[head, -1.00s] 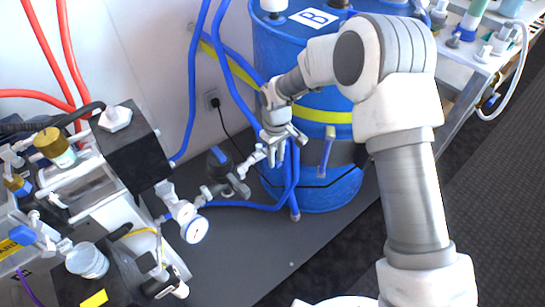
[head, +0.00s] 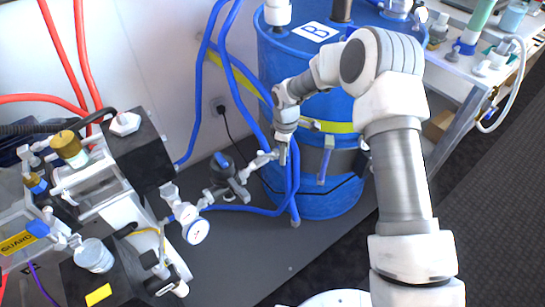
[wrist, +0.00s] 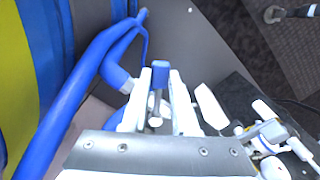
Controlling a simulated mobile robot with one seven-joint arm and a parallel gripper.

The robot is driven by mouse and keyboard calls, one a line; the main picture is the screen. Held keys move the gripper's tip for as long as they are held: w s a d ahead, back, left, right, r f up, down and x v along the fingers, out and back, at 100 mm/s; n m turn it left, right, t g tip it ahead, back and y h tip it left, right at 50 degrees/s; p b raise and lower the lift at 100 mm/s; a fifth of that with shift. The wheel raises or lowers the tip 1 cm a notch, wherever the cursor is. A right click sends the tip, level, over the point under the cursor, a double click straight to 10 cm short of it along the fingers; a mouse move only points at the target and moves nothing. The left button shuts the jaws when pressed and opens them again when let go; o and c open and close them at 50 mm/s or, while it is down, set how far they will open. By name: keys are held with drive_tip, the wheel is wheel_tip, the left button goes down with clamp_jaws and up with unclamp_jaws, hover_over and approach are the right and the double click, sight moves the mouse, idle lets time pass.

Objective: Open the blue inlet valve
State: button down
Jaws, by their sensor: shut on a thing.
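My gripper (head: 283,158) points down in front of the blue drum, at the pipe fitting by the blue hoses. In the wrist view its two pale fingers (wrist: 160,105) stand close on either side of a small blue valve handle (wrist: 160,75), shut on it. The handle's tip shows between the fingertips. In the head view my wrist and fingers hide this handle. The valve body is mostly hidden; a pale fitting (head: 262,160) shows just left of my fingers. How far the handle is turned I cannot tell.
The blue drum (head: 315,190) marked B stands close behind my gripper. Blue hoses (wrist: 75,95) run beside it. A dark valve (head: 222,165) with a blue top and a gauge (head: 196,231) are to the left. The dark floor in front is clear.

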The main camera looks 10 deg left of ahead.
drive_tip(key=shift+w+a+n+p, duration=0.2)
drive_tip(key=shift+w+n, duration=0.9)
drive_tip(key=shift+n, duration=0.5)
drive_tip(key=shift+w+a+n+p, duration=0.15)
drive_tip(key=shift+w+n, duration=0.9)
drive_tip(key=shift+n, duration=0.55)
drive_tip(key=c, duration=0.7)
unclamp_jaws()
wheel_tip(320, 180, up, 18)
drive_tip(key=p, duration=0.3)
drive_tip(key=shift+f, duration=0.25)
drive_tip(key=shift+c, duration=0.2)
